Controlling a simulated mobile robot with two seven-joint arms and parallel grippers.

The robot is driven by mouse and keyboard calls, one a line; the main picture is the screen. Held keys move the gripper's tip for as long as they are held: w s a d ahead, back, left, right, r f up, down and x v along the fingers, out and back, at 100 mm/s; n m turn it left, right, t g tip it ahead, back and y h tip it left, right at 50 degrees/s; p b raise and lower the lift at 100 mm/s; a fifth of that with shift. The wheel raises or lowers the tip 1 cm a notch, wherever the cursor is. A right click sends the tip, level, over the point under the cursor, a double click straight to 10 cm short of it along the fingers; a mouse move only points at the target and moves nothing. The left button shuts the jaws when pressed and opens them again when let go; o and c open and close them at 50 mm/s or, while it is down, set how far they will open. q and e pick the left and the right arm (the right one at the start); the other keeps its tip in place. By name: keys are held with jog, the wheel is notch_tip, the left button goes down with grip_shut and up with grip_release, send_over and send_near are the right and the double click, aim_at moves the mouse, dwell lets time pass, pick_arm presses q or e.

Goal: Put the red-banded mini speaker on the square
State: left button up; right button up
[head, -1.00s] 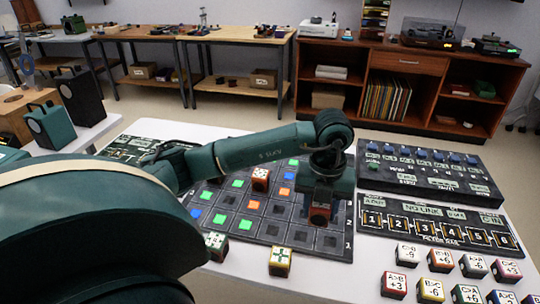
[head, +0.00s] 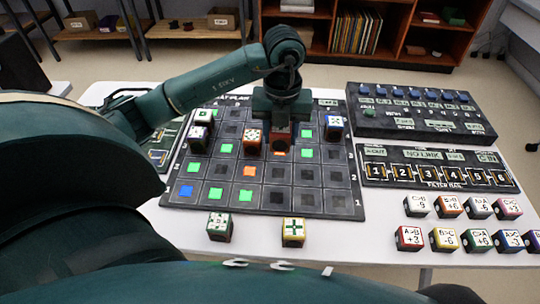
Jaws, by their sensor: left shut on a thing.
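My left gripper (head: 281,118) points down over the back part of the dark grid board (head: 352,212). It is shut on the red-banded mini speaker (head: 280,135), a small block with a red face and a dark round front. I cannot tell whether the speaker touches the board. The board has dark squares, several lit green, such as one green square (head: 245,194), plus orange and a blue one (head: 186,191). Which square the task means is not clear from the picture. The square directly under the speaker is partly hidden. My right gripper is not in view.
A white-topped cube (head: 252,141) stands just left of the speaker, and another cube (head: 334,127) to its right. More cubes stand at the board's back left. Two cubes (head: 220,227) (head: 293,232) lie in front. Panels (head: 438,175) and several labelled cubes occupy the right.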

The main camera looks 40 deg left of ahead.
aim_at(278, 172)
pick_arm(q)
jog(key=shift+a+f, duration=0.1)
jog(key=shift+f, duration=0.1)
notch_tip(278, 172, down, 10)
jog(key=shift+r, duration=0.2)
jog(key=shift+f+b, duration=0.2)
jog(key=shift+b, duration=0.2)
jog(key=o, duration=1)
jog(key=shift+o, duration=0.2)
jog(key=shift+r, duration=0.1)
notch_tip(278, 172, up, 12)
jog(key=shift+r+p, duration=0.15)
jog(key=shift+p, duration=0.25)
